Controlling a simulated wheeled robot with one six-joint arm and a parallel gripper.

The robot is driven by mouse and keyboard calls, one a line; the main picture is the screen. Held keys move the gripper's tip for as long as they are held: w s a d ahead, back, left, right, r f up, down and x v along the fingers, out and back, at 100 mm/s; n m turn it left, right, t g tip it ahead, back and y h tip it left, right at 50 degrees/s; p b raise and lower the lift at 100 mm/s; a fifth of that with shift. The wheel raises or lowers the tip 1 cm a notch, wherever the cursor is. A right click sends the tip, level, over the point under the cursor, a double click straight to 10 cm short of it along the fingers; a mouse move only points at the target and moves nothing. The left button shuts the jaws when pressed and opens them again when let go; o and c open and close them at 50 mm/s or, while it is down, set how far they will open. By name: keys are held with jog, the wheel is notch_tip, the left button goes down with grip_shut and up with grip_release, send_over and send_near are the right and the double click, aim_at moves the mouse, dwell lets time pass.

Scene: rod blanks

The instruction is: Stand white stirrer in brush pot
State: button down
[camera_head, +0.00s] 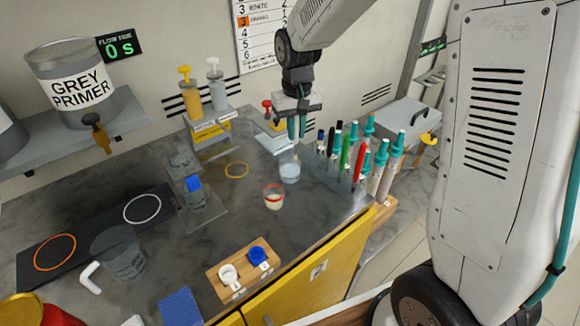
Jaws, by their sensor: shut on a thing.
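My gripper (297,128) points down at the back of the bench, its teal fingers close together. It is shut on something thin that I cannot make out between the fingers. I cannot pick out the white stirrer clearly. A clear cup (289,170) with pale contents stands just below my gripper, slightly left of the fingertips in the picture. I cannot tell whether anything from the gripper reaches into it. Several upright rods (360,160) with teal, red, green and dark parts stand close together to the right of my gripper. I cannot tell which vessel is the brush pot.
A small red-rimmed cup (273,198) stands in front of the clear cup. A wooden board (236,285) with white and blue pieces lies at the bench's front edge. Pump bottles (217,90) stand behind, left of my arm. A clear jug (120,253) stands at left.

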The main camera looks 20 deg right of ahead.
jog(key=shift+f, duration=1.4)
jog(key=shift+d, duration=0.1)
jog(key=c, duration=1.3)
grip_release()
jog(key=shift+r, duration=0.1)
notch_tip(320, 180, up, 8)
jog(key=shift+f, duration=0.2)
